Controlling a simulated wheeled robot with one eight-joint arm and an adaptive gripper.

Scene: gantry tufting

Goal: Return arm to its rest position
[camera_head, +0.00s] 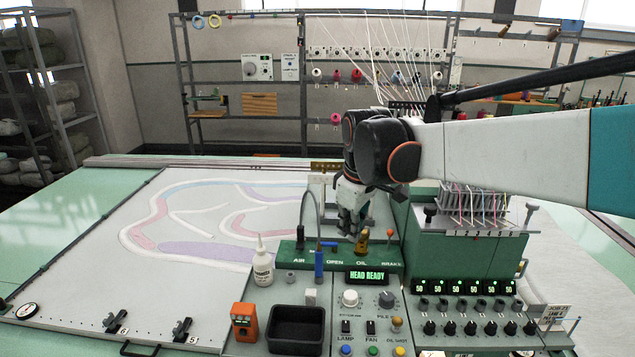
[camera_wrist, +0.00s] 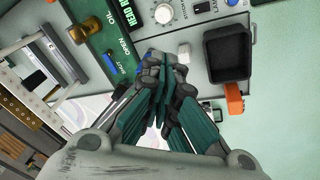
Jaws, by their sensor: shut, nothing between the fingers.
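My arm reaches in from the right edge in the head view, its white and teal link ending at dark joints above the control console (camera_head: 376,278). My gripper (camera_head: 352,222) points down over the green valve panel (camera_head: 290,254), close to the blue lever and the brass oil fitting (camera_head: 362,241). In the wrist view my gripper (camera_wrist: 165,60) has its fingers together with nothing held. The green panel (camera_wrist: 97,50) with OIL, OPEN and SHUT labels lies just beyond the fingers. I cannot tell whether the fingertips touch anything.
The green threaded unit (camera_head: 466,250) rises at right. A tufted cloth (camera_head: 190,222) fills the left. Shelving with cones stands behind.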

